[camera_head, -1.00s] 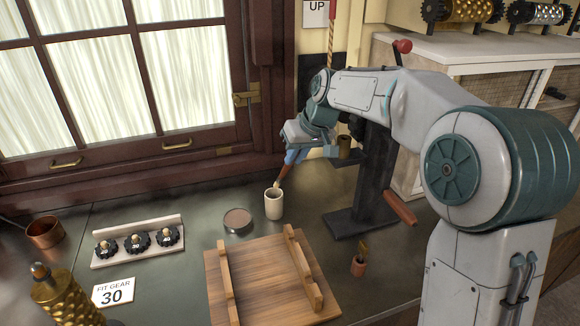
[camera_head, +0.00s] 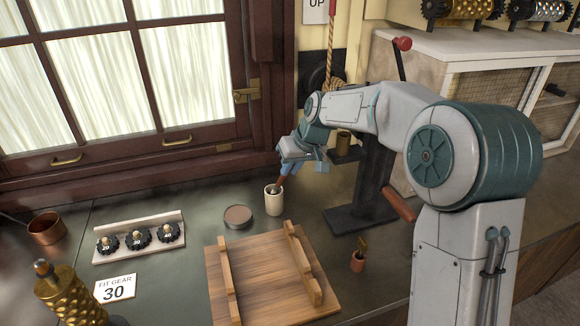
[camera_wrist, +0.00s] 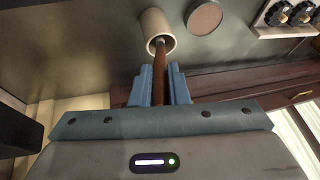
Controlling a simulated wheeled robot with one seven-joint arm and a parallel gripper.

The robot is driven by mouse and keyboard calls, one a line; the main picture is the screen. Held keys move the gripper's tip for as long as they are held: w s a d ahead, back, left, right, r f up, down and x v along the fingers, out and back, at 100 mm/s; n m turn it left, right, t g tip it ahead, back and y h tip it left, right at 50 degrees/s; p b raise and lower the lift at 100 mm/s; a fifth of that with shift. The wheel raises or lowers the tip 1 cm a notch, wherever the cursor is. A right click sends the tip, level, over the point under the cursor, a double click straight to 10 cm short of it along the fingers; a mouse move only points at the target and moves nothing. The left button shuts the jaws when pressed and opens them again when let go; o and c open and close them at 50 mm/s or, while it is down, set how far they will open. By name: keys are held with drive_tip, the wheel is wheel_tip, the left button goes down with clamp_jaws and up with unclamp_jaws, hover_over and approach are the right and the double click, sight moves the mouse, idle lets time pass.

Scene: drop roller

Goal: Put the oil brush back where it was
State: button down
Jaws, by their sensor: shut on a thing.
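The oil brush (camera_wrist: 159,80) has a brown handle, and in the wrist view it runs from between my gripper's fingers to the mouth of a cream cup (camera_wrist: 158,26). My gripper (camera_head: 287,168) is shut on the handle, just above the cup (camera_head: 273,202) in the head view. The fingers also show in the wrist view (camera_wrist: 159,88), one on each side of the handle. The brush's lower end is inside the cup's opening, and its bristles are hidden there. The cup stands upright on the dark counter.
A round tin (camera_head: 238,216) sits just left of the cup. A wooden tray (camera_head: 262,290) lies in front. A gear rack (camera_head: 140,238) stands at left.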

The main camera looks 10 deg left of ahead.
drive_tip(key=shift+f, duration=0.4)
drive_tip(key=c, duration=1.4)
unclamp_jaws()
drive_tip(key=shift+r, duration=0.5)
drive_tip(key=v, duration=1.2)
drive_tip(key=shift+r, duration=0.15)
drive_tip(key=s+d+f+m+h, duration=0.1)
drive_tip(key=s+d+f+m, duration=0.1)
drive_tip(key=s+d, duration=0.4)
drive_tip(key=s+d+f+m+h, duration=0.2)
drive_tip(key=s+d+f, duration=0.3)
drive_tip(key=s, duration=0.7)
drive_tip(key=s+d+f+m+h, duration=0.1)
drive_tip(key=s+d+f, duration=0.3)
drive_tip(key=s+d, duration=0.4)
drive_tip(key=shift+s+d+f+m, duration=0.15)
drive_tip(key=shift+s+f+m, duration=0.1)
drive_tip(key=shift+s+m, duration=0.65)
